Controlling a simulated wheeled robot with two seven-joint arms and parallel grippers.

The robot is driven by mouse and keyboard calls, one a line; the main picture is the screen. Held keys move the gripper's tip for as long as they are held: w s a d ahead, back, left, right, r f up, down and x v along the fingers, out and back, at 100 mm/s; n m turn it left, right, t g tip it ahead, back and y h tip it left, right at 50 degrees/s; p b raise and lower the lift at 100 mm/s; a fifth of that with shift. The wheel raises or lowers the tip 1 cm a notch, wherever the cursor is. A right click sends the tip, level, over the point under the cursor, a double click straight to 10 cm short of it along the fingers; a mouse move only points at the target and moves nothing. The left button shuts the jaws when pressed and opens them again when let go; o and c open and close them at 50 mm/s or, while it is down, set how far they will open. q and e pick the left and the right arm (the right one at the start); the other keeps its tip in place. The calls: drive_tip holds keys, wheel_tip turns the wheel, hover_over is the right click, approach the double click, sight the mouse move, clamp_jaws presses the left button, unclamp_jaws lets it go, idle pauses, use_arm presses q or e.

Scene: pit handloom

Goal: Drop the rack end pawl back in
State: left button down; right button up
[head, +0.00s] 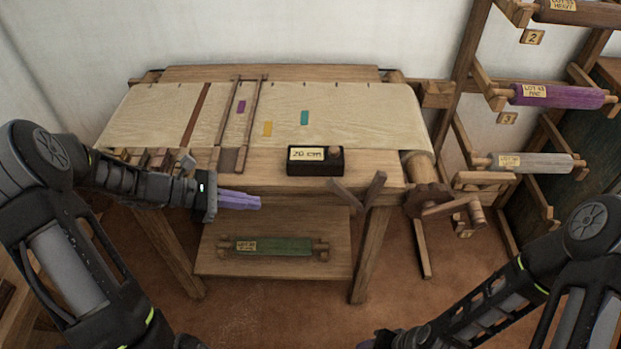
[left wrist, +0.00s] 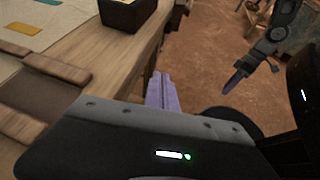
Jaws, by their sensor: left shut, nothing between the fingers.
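Two short wooden levers, one tilted left (head: 346,195) and one tilted right (head: 375,188), stand apart at the top in a V at the front right of the loom. I cannot tell for certain which wooden part is the pawl. A toothed wooden wheel (head: 428,201) with a crank handle (head: 452,206) is at the loom's right end. My left gripper (head: 240,201) is shut and empty in front of the loom's front beam, left of the levers. Its purple fingers (left wrist: 161,90) also show in the left wrist view.
A dark box labelled 20 cm (head: 316,161) sits on the front beam (head: 255,168). Cream cloth (head: 350,115) covers the loom top. A green roll (head: 273,246) lies on the lower shelf (head: 225,265). A rack with a purple roll (head: 558,96) stands at right.

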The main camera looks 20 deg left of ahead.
use_arm(q)
drive_tip(key=r, duration=0.1)
drive_tip(key=d+r+h, duration=0.1)
drive_tip(key=r, duration=0.1)
drive_tip(key=r+n+h, duration=0.1)
drive_tip(key=shift+s+d+r, duration=0.2)
drive_tip(key=shift+d+r, duration=0.05)
drive_tip(key=shift+d, duration=0.15)
drive_tip(key=shift+d, duration=0.1)
drive_tip(key=p, duration=0.2)
approach(346, 196)
drive_tip(key=shift+w+d+f, duration=0.15)
drive_tip(key=shift+w+f, duration=0.55)
drive_tip(key=shift+w, duration=0.2)
drive_tip(key=shift+w+d+r, duration=0.2)
drive_tip(key=shift+w+d, duration=0.05)
drive_tip(key=shift+d, duration=0.25)
drive_tip(key=shift+r, duration=0.15)
